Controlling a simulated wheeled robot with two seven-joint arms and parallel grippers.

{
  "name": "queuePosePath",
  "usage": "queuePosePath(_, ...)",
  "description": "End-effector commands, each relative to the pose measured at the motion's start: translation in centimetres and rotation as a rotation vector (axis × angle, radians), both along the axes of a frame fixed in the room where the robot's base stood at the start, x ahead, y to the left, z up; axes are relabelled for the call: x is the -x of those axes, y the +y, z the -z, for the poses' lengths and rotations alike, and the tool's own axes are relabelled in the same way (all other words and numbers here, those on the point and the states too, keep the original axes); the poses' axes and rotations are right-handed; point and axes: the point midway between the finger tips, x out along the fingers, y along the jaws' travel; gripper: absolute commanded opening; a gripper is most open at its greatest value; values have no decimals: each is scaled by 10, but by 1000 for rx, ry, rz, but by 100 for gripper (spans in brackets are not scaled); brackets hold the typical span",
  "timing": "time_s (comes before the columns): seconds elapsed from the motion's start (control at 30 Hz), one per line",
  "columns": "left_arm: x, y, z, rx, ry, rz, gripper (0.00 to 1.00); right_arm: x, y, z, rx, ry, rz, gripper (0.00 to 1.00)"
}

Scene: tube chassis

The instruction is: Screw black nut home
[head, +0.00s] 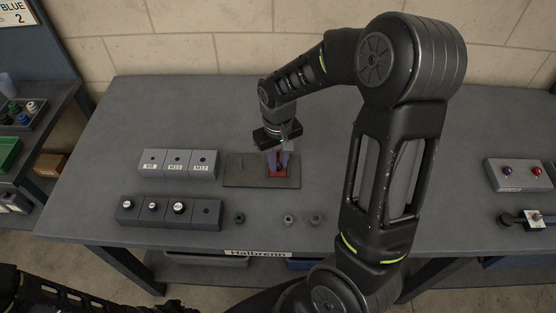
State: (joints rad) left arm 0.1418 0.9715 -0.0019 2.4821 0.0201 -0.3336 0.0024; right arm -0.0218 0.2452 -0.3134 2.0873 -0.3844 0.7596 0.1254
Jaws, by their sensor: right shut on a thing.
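My right gripper (278,157) points straight down over the brown-grey base plate (235,172) in the middle of the table. Its fingers are shut on a small dark thing, which I take for the black nut (279,163); the fingers mostly hide it. The nut is at a red piece (278,173) on the plate's right part. How the thread sits under the nut is hidden. My left arm shows only at the bottom left edge, and its gripper is out of view.
A light grey labelled block (178,164) stands left of the plate. A darker block (168,212) with several round parts is in front of it. A tray with knobs (519,174) stands far right.

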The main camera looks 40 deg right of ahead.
Motion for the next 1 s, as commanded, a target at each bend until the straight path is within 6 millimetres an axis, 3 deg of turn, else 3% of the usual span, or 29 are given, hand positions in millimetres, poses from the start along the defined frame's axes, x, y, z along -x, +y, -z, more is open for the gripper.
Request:
queuePosePath(0.23,0,0,0,0,0,0,36,0,0,0,0,0,37,0)
queuePosePath(0.57,0,0,-3,0,0,0,36,0,0,-1,0,-1,433,0)
queuePosePath(0.87,0,0,-2,0,0,0,36,-1,0,-1,0,-2,456,0)
queuePosePath(1.0,0,0,-4,0,0,0,36,-1,0,-1,0,-2,549,0)
